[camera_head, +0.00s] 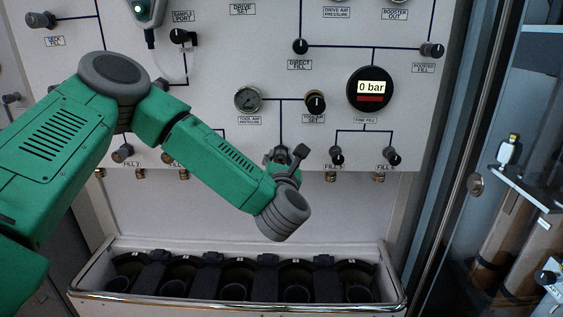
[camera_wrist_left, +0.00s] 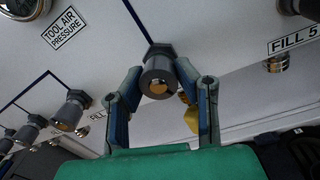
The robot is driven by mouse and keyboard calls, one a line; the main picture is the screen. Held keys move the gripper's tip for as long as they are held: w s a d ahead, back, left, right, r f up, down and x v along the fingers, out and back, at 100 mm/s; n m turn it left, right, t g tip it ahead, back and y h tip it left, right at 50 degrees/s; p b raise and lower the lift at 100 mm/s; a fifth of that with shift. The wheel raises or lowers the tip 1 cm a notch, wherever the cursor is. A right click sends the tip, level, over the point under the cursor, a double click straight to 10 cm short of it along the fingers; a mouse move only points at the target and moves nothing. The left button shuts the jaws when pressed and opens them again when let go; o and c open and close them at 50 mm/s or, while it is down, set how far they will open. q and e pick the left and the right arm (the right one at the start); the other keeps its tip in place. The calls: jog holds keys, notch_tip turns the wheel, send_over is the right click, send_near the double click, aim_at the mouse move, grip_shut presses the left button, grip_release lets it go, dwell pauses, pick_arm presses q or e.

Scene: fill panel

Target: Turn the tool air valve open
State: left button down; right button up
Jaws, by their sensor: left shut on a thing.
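The tool air valve is a grey knob with a brass-coloured end, on the panel below the tool air gauge; in the left wrist view the knob (camera_wrist_left: 158,78) sits between my fingers. My left gripper (camera_wrist_left: 160,100) is shut on it, one blue-grey finger on each side. In the head view my left gripper (camera_head: 283,160) is at the panel's lower edge, and my wrist hides most of the knob and its label. A yellow part (camera_wrist_left: 191,119) shows behind the right finger. My right gripper is not in view.
The tool air pressure gauge (camera_head: 248,99) and tool air set knob (camera_head: 315,101) are just above. Fill valves flank the gripper, including the fill 5 knob (camera_head: 336,155) close on the right. A black gauge (camera_head: 370,87) reads 0 bar. A rack (camera_head: 238,305) with several dark slots stands below.

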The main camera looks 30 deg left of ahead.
pick_arm(q)
jog(key=shift+m, duration=1.9)
jog(key=c, duration=1.2)
grip_release()
jog(key=shift+s, duration=0.1)
jog(key=shift+v, duration=5.95)
jog(key=shift+f, duration=0.2)
